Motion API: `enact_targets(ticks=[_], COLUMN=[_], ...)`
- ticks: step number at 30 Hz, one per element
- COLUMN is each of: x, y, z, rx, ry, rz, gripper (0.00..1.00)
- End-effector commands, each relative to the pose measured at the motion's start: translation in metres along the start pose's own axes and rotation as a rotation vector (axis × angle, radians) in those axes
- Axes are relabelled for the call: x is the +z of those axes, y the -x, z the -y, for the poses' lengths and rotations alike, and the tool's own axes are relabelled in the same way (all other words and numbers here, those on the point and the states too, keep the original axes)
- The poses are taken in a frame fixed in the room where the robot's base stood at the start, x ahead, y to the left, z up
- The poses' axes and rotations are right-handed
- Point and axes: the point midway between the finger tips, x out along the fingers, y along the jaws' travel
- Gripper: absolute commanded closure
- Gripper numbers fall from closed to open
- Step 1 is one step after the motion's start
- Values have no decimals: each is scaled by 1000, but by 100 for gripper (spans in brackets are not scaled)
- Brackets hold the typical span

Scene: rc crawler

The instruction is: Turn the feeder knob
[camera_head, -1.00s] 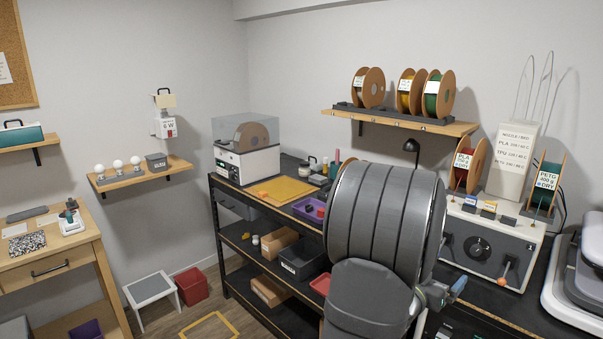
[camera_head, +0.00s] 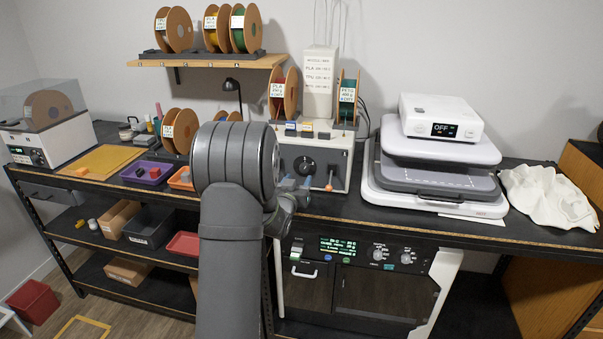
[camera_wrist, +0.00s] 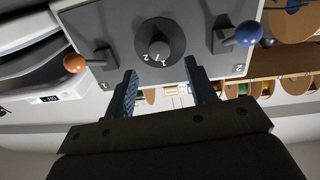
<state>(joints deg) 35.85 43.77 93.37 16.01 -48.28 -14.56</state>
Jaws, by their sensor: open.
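The feeder knob (camera_head: 306,166) is a round black dial on the front panel of the pale feeder machine (camera_head: 341,171) on the long black bench. In the wrist view the knob (camera_wrist: 159,43) shows a raised centre and printed numbers, with the picture turned over. My gripper (camera_head: 290,190) is in front of the panel, just below and left of the knob in the head view. In the wrist view my gripper (camera_wrist: 161,70) has its two fingers spread apart, with nothing between the tips. The knob lies beyond the fingertips, apart from them.
An orange-ended lever (camera_wrist: 75,63) and a blue-ended lever (camera_wrist: 247,33) flank the knob. Spools stand by the machine's white tower (camera_head: 319,85). A heat press (camera_head: 440,165) stands to the right, with a white cloth (camera_head: 548,195) beyond it.

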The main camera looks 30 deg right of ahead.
Motion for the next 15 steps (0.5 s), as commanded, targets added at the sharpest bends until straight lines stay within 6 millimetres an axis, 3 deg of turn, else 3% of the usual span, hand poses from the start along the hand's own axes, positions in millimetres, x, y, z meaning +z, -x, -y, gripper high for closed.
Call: enact_targets(ticks=[6,15], x=[1,0], y=[-37,-57], z=[0,0], rx=[1,0], ry=[0,0], rz=[0,0], gripper=[49,49])
